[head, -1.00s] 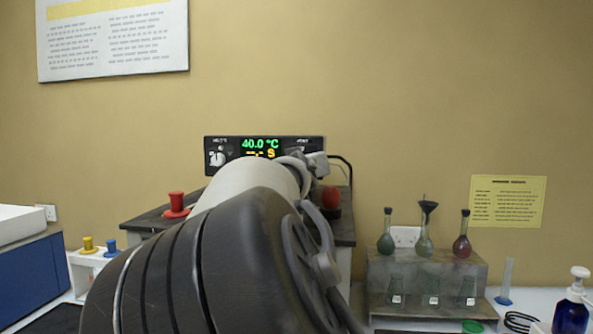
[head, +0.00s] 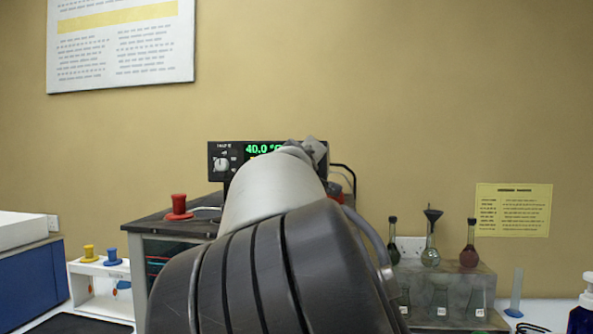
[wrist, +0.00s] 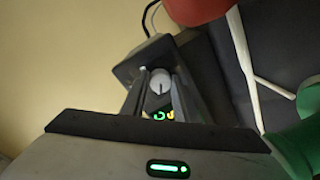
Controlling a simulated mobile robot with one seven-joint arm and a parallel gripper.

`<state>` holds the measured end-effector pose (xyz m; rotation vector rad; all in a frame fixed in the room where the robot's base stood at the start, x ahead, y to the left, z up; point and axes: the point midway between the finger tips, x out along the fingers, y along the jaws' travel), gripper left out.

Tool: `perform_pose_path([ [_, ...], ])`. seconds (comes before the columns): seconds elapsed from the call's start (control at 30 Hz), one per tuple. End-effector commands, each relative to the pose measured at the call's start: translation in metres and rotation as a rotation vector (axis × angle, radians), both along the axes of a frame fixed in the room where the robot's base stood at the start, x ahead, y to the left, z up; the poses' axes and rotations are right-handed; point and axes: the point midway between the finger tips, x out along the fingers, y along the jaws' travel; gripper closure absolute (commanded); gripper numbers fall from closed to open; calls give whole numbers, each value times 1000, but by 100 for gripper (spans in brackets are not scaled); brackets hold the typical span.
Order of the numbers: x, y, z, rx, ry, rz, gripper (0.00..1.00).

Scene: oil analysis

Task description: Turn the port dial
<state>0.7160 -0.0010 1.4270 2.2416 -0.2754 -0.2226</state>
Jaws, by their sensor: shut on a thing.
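The black control box (head: 215,150) stands on the dark bench top, with a green readout of 40.0 partly covered by my arm. Its left dial (head: 221,164) is in plain view. The port dial is at the box's right end, hidden in the head view behind my gripper (head: 315,150). In the wrist view a pale round dial (wrist: 160,82) with a dark pointer line sits between the two fingers of my gripper (wrist: 160,88), which is shut on it. Part of the coloured digits shows just below it there.
A red knob-like piece (head: 179,207) stands on the bench left of my arm. Another red part (wrist: 195,8) is close to my gripper. Several flasks (head: 430,255) stand on a rack at the right. A white rack (head: 100,283) is at the lower left.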

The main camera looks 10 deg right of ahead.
Motion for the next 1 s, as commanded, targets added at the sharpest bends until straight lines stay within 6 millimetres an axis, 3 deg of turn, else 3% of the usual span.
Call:
perform_pose_path([
  [0.47, 0, 0, 3, -16, 0, 2, 95],
  [0.5, 0, 0, 3, -16, 0, 2, 69],
  [0.6, 0, 0, 2, -15, 1, 1, 54],
  [1.0, 0, -1, 1, -14, 3, 0, 54],
])
